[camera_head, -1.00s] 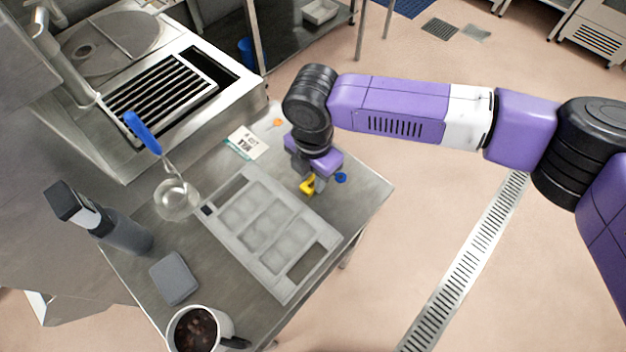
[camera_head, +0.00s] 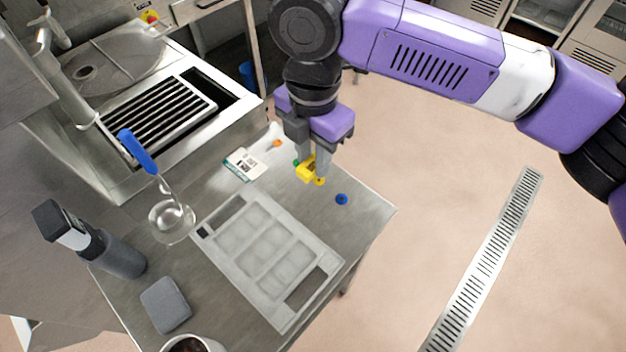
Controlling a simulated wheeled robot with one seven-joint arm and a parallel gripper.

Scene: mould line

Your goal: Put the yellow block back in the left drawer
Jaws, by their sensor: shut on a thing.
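My gripper (camera_head: 308,168) is shut on the yellow block (camera_head: 306,170) and holds it over the far right part of the steel table. The block appears raised above the table top, between the two grey fingers. Part of the block is hidden by the fingers. A drawer front (camera_head: 208,8) shows at the top of the view, on a steel unit beyond the sink. I cannot tell whether it is the left drawer.
A grey mould tray (camera_head: 215,247) lies on the table. Around it are a blue-handled ladle (camera_head: 138,150), a label card (camera_head: 243,164), a dark bottle (camera_head: 118,256), a grey box (camera_head: 165,304), a mug (camera_head: 190,343) and a blue disc (camera_head: 341,199).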

